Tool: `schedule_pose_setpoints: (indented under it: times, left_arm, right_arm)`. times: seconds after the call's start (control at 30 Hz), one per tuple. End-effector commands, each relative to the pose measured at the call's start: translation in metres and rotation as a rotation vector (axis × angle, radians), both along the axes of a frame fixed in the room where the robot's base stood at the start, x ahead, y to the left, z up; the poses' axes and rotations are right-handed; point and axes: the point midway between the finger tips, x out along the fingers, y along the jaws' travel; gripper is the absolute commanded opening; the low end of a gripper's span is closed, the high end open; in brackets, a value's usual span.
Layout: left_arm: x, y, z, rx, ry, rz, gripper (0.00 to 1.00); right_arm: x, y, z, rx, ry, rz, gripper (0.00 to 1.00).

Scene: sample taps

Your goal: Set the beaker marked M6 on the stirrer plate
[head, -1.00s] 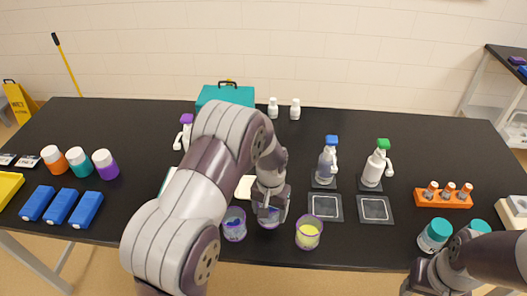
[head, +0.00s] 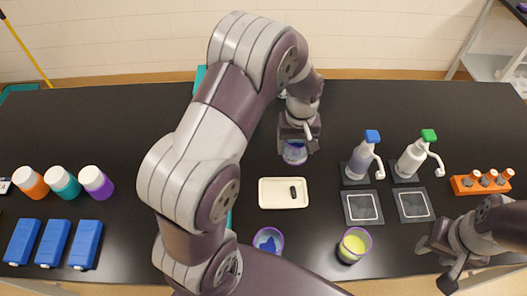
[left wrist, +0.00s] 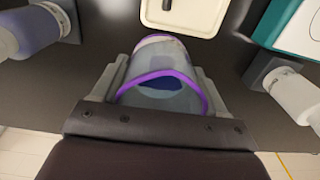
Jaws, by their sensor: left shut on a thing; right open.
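My left gripper (head: 298,138) is shut on a clear purple-rimmed beaker (head: 294,153) holding something blue. The beaker fills the middle of the left wrist view (left wrist: 165,85), and no mark on it is readable. It is beyond a cream tray (head: 284,205) with a dark oval piece on it. A teal block with a pale top (left wrist: 293,28), perhaps the stirrer plate, shows at the upper right of the left wrist view; my arm hides most of it in the head view. My right gripper (head: 446,262) is open and empty at the right.
A purple-rimmed beaker with blue (head: 268,240) and one with yellow (head: 354,245) stand near the front edge. Two tap bottles (head: 363,157) (head: 418,154) stand behind dark square pads (head: 362,207). An orange rack (head: 482,182) is at right. Capped jars and blue blocks (head: 53,242) are at left.

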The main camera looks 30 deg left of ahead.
Motion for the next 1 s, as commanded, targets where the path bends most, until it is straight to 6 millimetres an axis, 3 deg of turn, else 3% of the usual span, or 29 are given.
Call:
schedule_pose_setpoints:
  times: [0.4, 0.5, 0.8, 1.0]
  left_arm:
    - [-0.024, 0.088, -0.051, -0.001, 0.003, 0.008, 0.39]
    - [-0.027, 0.101, -0.060, -0.001, 0.001, 0.004, 0.39]
    - [-0.028, 0.106, -0.101, 0.000, 0.002, 0.000, 0.39]
    - [-0.028, 0.106, -0.106, 0.001, -0.001, 0.001, 0.39]
  right_arm:
    - [0.000, 0.000, 0.026, 0.000, 0.000, 0.000, 0.44]
    - [0.000, 0.000, 0.028, 0.000, 0.000, 0.000, 0.44]
    - [0.000, 0.000, 0.039, 0.000, 0.000, 0.000, 0.44]
    - [0.000, 0.000, 0.038, 0.000, 0.000, 0.000, 0.44]
